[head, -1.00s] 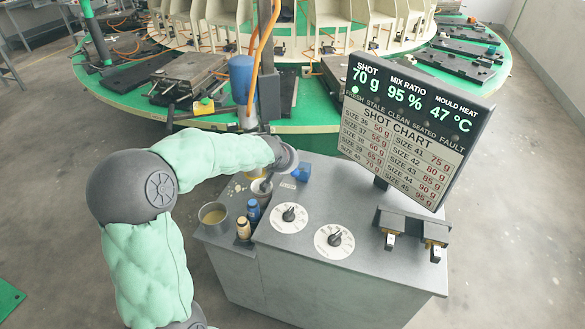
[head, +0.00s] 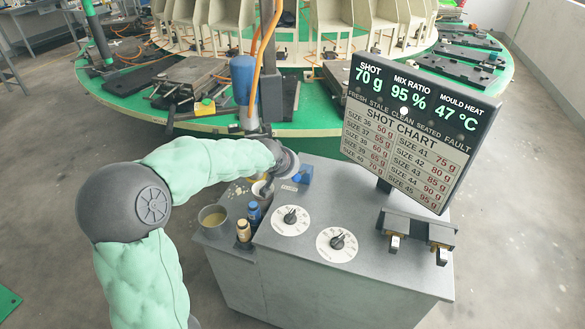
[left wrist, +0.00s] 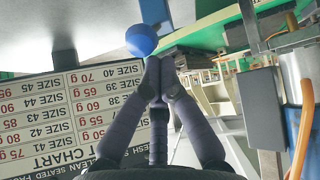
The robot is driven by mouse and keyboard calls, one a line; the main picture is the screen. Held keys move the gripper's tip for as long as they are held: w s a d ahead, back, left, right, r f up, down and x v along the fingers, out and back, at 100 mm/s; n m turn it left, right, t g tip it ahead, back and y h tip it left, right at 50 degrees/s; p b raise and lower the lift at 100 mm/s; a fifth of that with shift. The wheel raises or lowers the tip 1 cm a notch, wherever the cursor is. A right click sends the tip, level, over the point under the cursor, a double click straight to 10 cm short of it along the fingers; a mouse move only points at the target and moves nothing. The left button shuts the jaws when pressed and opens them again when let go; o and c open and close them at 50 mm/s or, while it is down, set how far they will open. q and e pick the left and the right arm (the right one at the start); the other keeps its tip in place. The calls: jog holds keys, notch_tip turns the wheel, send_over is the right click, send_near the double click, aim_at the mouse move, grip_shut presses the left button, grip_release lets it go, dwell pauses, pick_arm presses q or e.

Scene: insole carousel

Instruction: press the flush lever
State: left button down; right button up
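The flush lever shows as a blue piece (head: 304,176) by the FLUSH label on the grey machine's top. In the left wrist view its round blue knob (left wrist: 141,39) is just beyond my fingertips. My left gripper (left wrist: 154,64) is shut with its fingertips together and nothing between them. It is at the knob, but I cannot tell whether it touches. In the head view my wrist hides the fingers, beside the lever. My right gripper is not in view.
The grey machine top (head: 270,226) carries two dials (head: 291,220), a metal cup (head: 213,221), small bottles (head: 254,213) and two switches at the right. A display board (head: 415,130) stands behind them. The green carousel (head: 330,115) is beyond.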

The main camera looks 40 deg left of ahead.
pick_arm(q)
jog(key=shift+f, duration=0.1)
jog(key=s+r+p, duration=0.5)
jog(key=r, duration=0.5)
jog(key=shift+s+d+r, duration=0.15)
jog(key=shift+s+d, duration=0.15)
jog(key=shift+d, duration=0.1)
dwell(0.3)
